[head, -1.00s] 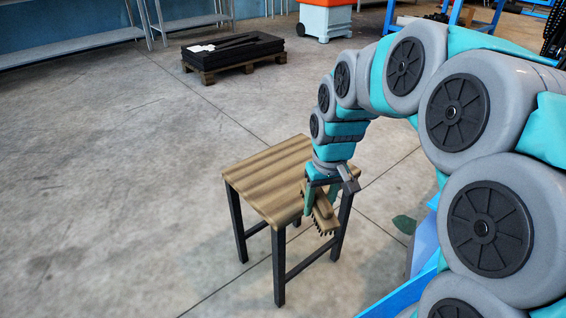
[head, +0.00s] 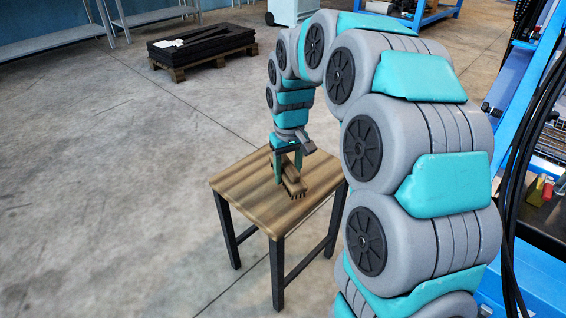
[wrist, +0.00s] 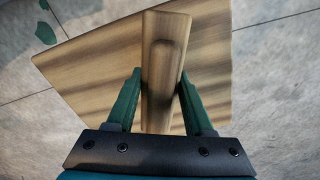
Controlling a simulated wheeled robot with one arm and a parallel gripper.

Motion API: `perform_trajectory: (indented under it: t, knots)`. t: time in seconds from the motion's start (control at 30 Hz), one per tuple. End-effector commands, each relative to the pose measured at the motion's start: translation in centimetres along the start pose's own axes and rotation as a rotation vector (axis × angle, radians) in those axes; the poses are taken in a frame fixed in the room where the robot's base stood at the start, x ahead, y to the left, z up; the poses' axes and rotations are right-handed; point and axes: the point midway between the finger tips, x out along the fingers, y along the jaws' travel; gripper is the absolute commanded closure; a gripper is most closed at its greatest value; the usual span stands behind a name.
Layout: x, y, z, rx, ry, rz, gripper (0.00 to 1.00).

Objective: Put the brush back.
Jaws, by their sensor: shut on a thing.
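The brush (head: 293,178) has a wooden body with dark bristles pointing down. My gripper (head: 287,167) is shut on it, with one green finger on each side of the wood. In the wrist view the brush (wrist: 163,62) lies lengthwise between the fingers (wrist: 158,100). In the head view it is over the top of a small wooden table (head: 235,190). I cannot tell whether the bristles touch the tabletop. The table also shows below the brush in the wrist view (wrist: 95,65).
A pallet with dark slabs (head: 200,45) lies on the floor at the back. Metal shelving (head: 60,55) stands at the far left. A blue rack with hanging black cables (head: 530,120) is at the right. The concrete floor left of the table is clear.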

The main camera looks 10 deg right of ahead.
Motion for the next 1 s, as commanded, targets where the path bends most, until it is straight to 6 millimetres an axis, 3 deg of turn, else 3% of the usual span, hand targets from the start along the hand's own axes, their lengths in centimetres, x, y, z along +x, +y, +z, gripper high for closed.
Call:
perform_trajectory:
  t: [0.3, 0.43, 0.77, 1.0]
  knots:
    - [0.6, 1.5, -5.3, 0.001, 0.000, -0.001, 1.00]
    - [0.7, 2.0, -6.8, 0.000, 0.001, 0.000, 1.00]
    - [1.0, 2.4, -8.1, 0.001, -0.003, -0.001, 1.00]
    - [4.1, 2.4, -7.9, 0.000, -0.005, -0.001, 1.00]
